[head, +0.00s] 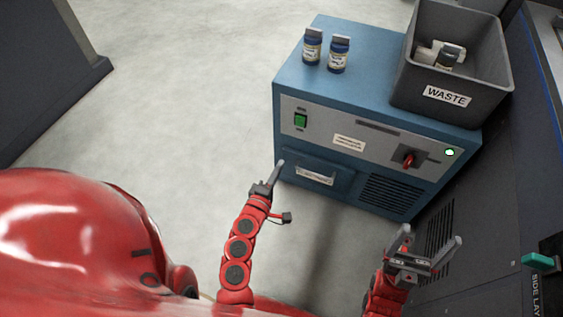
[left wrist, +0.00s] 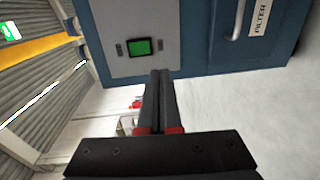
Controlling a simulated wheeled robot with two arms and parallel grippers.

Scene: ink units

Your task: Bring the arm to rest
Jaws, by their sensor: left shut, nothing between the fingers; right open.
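My left gripper (head: 273,178) is shut and empty in the head view. It points up at the lower left front of the blue unit (head: 370,92), close to the unit's left edge. In the left wrist view its two fingers (left wrist: 160,75) lie together below the green switch (left wrist: 139,47). I cannot tell whether the fingertips touch the unit. My right gripper (head: 430,242) is open and empty, at the lower right, in front of the unit's vent side.
Two dark bottles (head: 312,47) (head: 338,55) stand on the unit's top. A grey WASTE bin (head: 405,88) with items inside sits at its right. A red knob (head: 408,158) and a drawer handle (head: 314,175) are on the front. A dark cabinet stands right; floor is clear left.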

